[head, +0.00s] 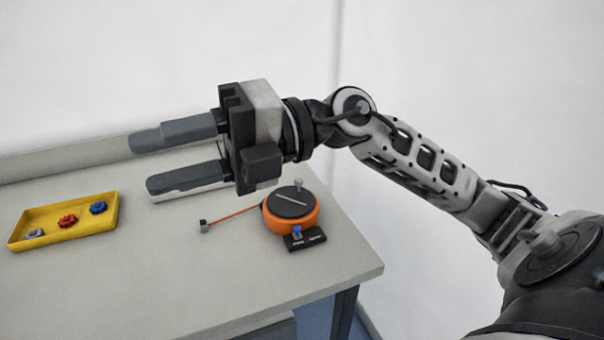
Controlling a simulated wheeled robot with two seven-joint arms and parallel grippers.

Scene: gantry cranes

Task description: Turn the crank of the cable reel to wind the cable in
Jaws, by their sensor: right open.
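The cable reel (290,212) is an orange drum with a dark round top, near the right end of the table. A light bar lies across its top, and a small grey crank knob (298,184) stands up at the far edge. An orange cable (236,214) runs out to the left from the reel to a small grey end block (204,226) on the table. My right gripper (152,161) is open and empty, held above the table to the left of and beyond the reel, its fingers pointing left. It does not touch the reel. My left gripper is not in view.
A small black block with a blue knob (298,232) sits at the reel's near side. A yellow tray (62,238) at the left holds red and blue knobs and a grey part. The table (150,285) is clear in front. Its right edge is close to the reel. White walls stand behind.

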